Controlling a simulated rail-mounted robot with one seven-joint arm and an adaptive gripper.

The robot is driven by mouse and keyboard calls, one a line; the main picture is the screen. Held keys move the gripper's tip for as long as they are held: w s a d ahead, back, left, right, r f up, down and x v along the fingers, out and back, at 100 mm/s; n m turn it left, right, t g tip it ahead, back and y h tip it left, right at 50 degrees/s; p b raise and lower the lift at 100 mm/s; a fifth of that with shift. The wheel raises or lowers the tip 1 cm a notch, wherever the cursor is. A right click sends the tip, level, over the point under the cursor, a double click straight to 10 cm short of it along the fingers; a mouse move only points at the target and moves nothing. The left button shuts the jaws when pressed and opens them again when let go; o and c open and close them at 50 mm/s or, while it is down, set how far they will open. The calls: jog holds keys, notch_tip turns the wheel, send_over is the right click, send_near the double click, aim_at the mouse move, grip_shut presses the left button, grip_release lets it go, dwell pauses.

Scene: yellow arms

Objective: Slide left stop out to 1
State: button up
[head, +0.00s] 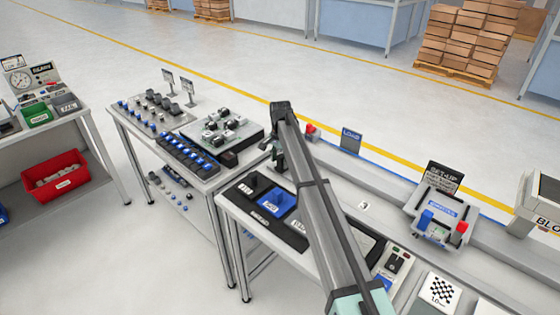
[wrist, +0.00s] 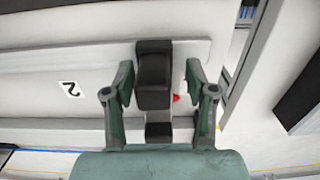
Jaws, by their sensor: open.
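In the wrist view a black block, which looks like the left stop (wrist: 154,84), sits on a pale rail (wrist: 95,62). My gripper (wrist: 160,79) is open, with one green finger on each side of the block. Gaps show between the fingers and the block. A plate marked 2 (wrist: 70,88) is left of the block; no mark 1 is legible. In the head view my gripper (head: 278,152) is at the left end of the long bench, partly hidden by my arm. The stop cannot be made out clearly there.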

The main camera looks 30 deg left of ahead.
notch_tip(320, 180, up, 12)
jog(key=shift+f, duration=0.1)
dwell(0.4)
jog(key=shift+s+a, duration=0.1)
